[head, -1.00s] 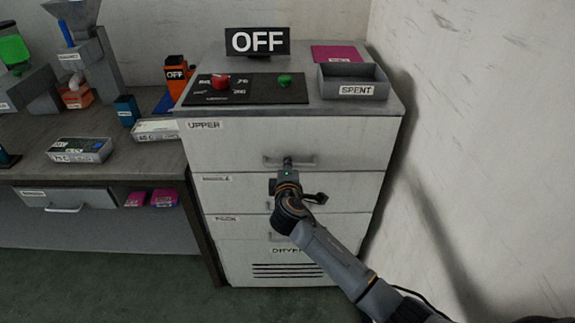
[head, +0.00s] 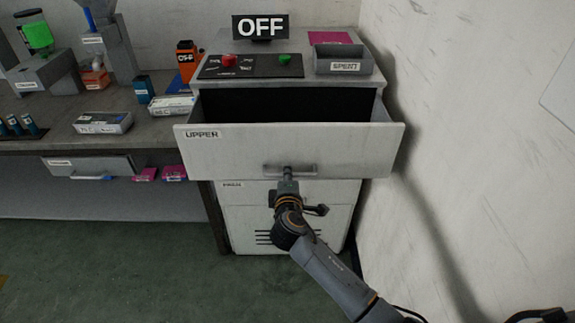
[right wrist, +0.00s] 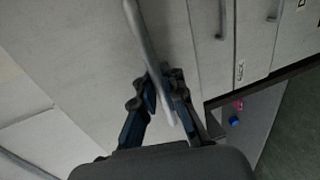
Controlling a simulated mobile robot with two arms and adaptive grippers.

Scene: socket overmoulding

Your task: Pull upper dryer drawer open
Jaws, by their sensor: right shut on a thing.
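The upper dryer drawer (head: 240,150), a white front labelled UPPER, stands pulled out from the dryer cabinet (head: 290,215) in the head view. Its dark inside shows behind the front. My right gripper (head: 288,174) is shut on the drawer's bar handle (head: 308,168), near the middle of the front. In the right wrist view the blue-sided fingers (right wrist: 165,95) close around the grey handle bar (right wrist: 143,40). My left gripper is not in view.
On the dryer top are a black panel (head: 262,67) with red and green buttons, an OFF sign (head: 261,27) and a grey SPENT tray (head: 345,68). A workbench (head: 150,130) stands on the left with a part-open drawer (head: 90,167). A white wall is close on the right.

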